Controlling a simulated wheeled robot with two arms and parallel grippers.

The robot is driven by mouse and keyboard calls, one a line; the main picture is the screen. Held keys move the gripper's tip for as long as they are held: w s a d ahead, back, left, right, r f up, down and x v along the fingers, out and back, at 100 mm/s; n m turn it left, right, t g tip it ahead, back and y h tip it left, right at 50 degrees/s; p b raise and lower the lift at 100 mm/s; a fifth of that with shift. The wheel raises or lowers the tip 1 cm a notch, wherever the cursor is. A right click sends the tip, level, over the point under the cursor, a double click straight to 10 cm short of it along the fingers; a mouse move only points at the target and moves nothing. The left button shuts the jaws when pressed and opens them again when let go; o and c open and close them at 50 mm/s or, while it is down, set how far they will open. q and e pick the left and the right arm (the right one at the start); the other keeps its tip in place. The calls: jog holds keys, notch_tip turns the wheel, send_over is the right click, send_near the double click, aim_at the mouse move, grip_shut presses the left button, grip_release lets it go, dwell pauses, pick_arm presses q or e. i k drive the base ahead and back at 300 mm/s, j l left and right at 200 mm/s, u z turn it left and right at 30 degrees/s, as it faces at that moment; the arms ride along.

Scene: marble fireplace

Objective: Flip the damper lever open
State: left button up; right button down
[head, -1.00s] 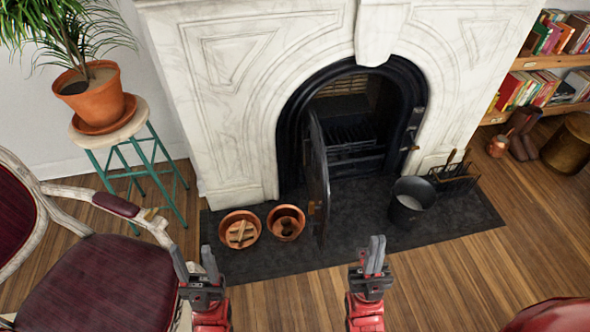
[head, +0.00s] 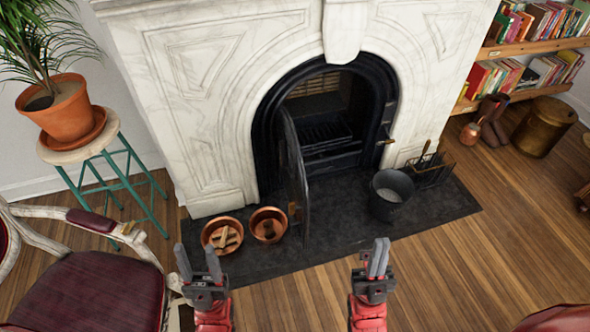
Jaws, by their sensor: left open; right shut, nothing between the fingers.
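The marble fireplace (head: 205,110) has a black arched iron surround, and its black door (head: 297,165) stands swung open toward me. A small brass-tipped lever (head: 386,141) sticks out from the surround's right side; it may be the damper lever, but its setting is too small to tell. My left gripper (head: 197,256) is open and empty at lower left, in front of the copper bowls. My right gripper (head: 376,258) is shut and empty at lower centre, nearer to me than the hearth. Both are apart from the fireplace and the lever.
Two copper bowls (head: 268,225) sit on the dark hearth slab (head: 345,220), left of the door. A dark bucket (head: 390,195) and a tool rack (head: 430,170) stand at its right. A red chair (head: 95,290) and a plant stand (head: 85,150) are left.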

aim_at(390, 141)
jog(key=i+l+u, duration=0.3)
jog(key=i+l, duration=0.35)
jog(key=i+l+u, duration=0.2)
jog(key=l, duration=0.55)
jog(key=i+l+u, duration=0.1)
jog(key=l+u, duration=0.15)
jog(key=l, duration=0.55)
jog(key=l+u, duration=0.2)
jog(key=l, duration=0.6)
jog(key=i+l, duration=0.25)
jog(key=i, duration=0.2)
